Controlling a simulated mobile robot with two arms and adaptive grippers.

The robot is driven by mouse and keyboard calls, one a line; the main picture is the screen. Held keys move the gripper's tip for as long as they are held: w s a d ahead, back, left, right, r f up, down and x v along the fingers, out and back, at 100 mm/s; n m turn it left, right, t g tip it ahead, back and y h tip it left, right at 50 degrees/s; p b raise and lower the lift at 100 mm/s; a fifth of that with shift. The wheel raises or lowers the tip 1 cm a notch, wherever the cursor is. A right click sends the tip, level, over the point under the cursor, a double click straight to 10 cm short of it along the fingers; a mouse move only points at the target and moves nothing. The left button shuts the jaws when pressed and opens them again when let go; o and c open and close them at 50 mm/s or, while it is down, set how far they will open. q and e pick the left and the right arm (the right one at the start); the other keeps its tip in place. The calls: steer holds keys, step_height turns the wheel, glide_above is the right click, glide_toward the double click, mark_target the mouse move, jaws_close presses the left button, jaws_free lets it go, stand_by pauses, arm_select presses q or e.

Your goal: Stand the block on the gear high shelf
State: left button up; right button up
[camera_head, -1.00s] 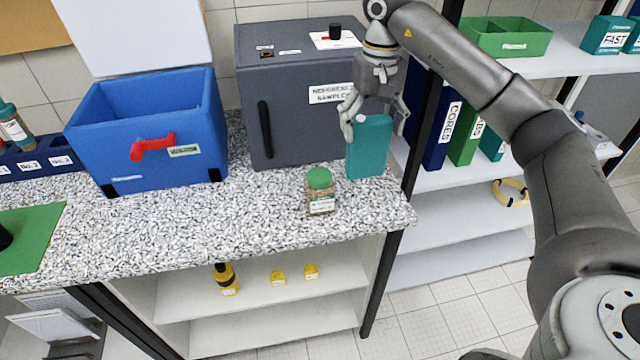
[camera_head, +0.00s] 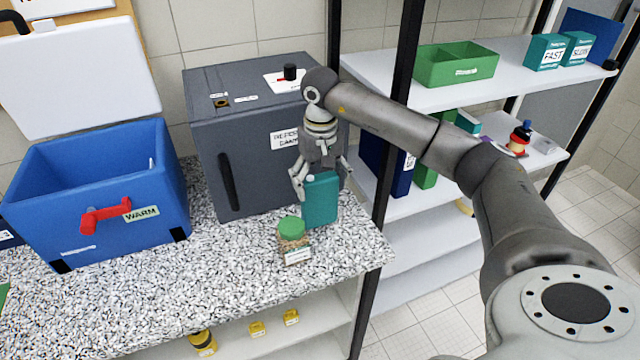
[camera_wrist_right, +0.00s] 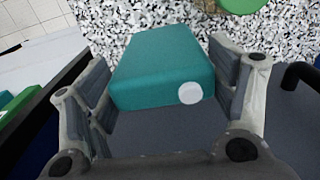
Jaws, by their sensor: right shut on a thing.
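The teal block (camera_head: 320,199) is upright above the right end of the speckled counter, in front of the grey cabinet. I cannot tell whether its bottom touches the counter. My right gripper (camera_head: 320,180) is shut on its upper part from above. In the right wrist view the block (camera_wrist_right: 162,68) sits between the two fingers (camera_wrist_right: 165,85), with a white round spot on its near end. The upper white shelf (camera_head: 400,93) of the rack at the right holds a green bin and two teal boxes. No label names it as the gear shelf. My left gripper is not in view.
A jar with a green lid (camera_head: 292,240) stands close in front of the block. The grey cabinet (camera_head: 250,130) is behind it. A black rack post (camera_head: 398,130) stands between counter and rack. The green bin (camera_head: 455,66) and teal boxes (camera_head: 548,52) leave bare shelf around them.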

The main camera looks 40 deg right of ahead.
steer(key=shift+d+f, duration=0.1)
steer(key=shift+f, duration=0.75)
steer(key=o, duration=1.4)
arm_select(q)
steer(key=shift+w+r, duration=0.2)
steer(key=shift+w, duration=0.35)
arm_select(e)
steer(key=o, duration=0.3)
steer(key=shift+o, duration=0.2)
